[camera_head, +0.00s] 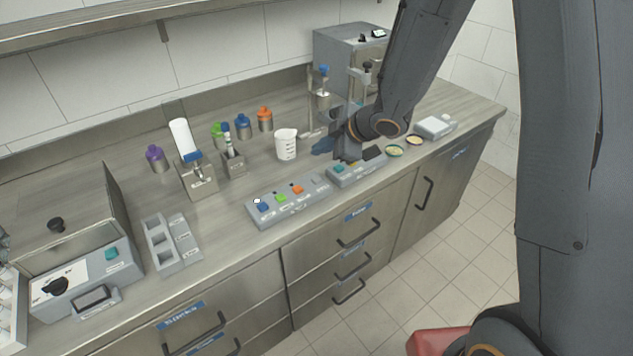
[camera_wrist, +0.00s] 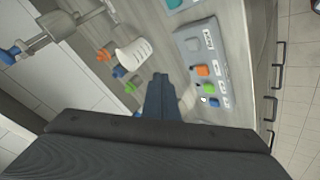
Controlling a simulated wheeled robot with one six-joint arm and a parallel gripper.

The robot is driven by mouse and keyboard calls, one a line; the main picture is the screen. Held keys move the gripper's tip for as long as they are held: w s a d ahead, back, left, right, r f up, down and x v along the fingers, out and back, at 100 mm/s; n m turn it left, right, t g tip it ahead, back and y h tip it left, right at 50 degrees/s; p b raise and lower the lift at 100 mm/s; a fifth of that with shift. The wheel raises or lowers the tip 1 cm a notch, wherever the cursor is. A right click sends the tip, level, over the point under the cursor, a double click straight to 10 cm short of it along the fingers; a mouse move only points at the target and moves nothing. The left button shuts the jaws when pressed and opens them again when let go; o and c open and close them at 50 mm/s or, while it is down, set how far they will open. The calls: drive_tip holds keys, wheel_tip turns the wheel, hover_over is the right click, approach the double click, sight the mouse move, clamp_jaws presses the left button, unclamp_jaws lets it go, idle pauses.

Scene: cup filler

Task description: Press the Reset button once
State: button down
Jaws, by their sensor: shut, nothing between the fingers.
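A grey button panel (camera_head: 292,204) lies near the counter's front edge, with blue, green and orange buttons; it also shows in the wrist view (camera_wrist: 192,44). A smaller grey box (camera_head: 345,178) to its right carries a teal button (camera_head: 338,169) and a dark display. A teal button (camera_wrist: 174,3) shows at the wrist view's top edge. The labels are too small to read, so I cannot tell which button is Reset. My gripper (camera_head: 322,146) is shut and empty, behind the smaller box in the head view. In the wrist view its fingertips (camera_wrist: 160,80) are apart from the panel.
A white beaker (camera_head: 286,144) stands left of my gripper. Green, blue and orange bottles (camera_head: 264,119) stand along the back wall. A stand (camera_head: 323,95) and a grey machine (camera_head: 345,55) are behind my arm. Small round dishes (camera_head: 394,151) lie to the right.

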drive_tip(key=b, duration=0.4)
hover_over(320, 181)
wheel_tip(320, 181, down, 5)
drive_tip(key=shift+r, duration=0.2)
drive_tip(key=shift+f+b, duration=1.1)
drive_tip(key=shift+f, duration=0.05)
drive_tip(key=shift+f, duration=0.1)
idle(0.6)
drive_tip(key=shift+f, duration=0.35)
drive_tip(key=shift+f+b, duration=0.45)
drive_tip(key=shift+b, duration=0.15)
idle(0.5)
drive_tip(key=shift+r, duration=0.2)
drive_tip(key=shift+r+p, duration=0.75)
drive_tip(key=shift+p, duration=0.3)
